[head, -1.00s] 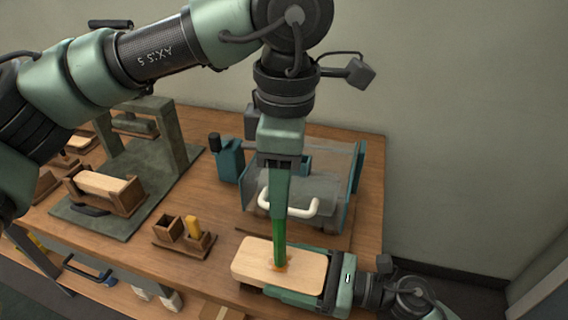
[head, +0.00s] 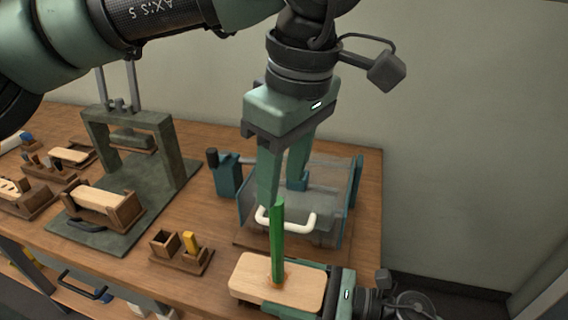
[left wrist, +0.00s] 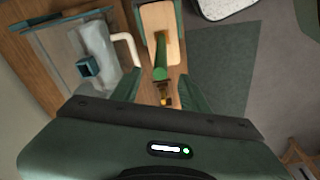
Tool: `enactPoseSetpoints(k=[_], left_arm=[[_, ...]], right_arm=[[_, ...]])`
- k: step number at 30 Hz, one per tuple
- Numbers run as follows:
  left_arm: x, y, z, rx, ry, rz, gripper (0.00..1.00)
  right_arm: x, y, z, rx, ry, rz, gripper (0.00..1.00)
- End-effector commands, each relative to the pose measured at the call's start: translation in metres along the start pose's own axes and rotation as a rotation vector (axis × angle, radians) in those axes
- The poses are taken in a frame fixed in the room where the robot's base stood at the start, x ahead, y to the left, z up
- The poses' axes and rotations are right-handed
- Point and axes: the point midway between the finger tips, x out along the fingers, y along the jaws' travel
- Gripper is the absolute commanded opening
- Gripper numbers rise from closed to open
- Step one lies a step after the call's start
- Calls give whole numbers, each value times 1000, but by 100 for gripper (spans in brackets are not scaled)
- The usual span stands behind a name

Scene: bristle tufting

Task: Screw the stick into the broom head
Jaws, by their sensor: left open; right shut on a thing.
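The broom head (head: 252,284), a pale wooden block with rounded corners, lies flat near the table's front edge. The green stick (head: 277,240) stands upright on it, its lower end at an orange-brown spot; how deep it sits cannot be seen. My right gripper (head: 308,287) is shut on the block's right end. My left gripper (head: 283,196) is open above the stick, fingers spread and apart from it. In the left wrist view, the stick (left wrist: 160,64) shows between the open fingers (left wrist: 160,92), with the broom head (left wrist: 158,18) beyond.
A clear-walled fixture with a white handle (head: 290,221) stands just behind the stick. A small wooden holder with a yellow piece (head: 190,242) is to the left. Further left stand a dark green press frame (head: 128,125) and a wooden cradle (head: 100,212).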

Motion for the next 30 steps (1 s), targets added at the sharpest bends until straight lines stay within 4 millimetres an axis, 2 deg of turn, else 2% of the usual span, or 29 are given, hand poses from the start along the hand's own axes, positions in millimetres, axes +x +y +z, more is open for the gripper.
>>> enactPoseSetpoints(k=[9,15,21,30], left_arm=[[61,-1,-1,-2,0,-3,45],[90,0,0,-2,0,-2,45],[104,0,0,-3,0,0,45],[105,0,0,-3,-1,1,45]], right_arm=[[0,0,0,0,0,0,0],[0,0,0,0,0,0,0],[0,0,0,0,0,0,0],[0,0,0,0,0,-1,0]])
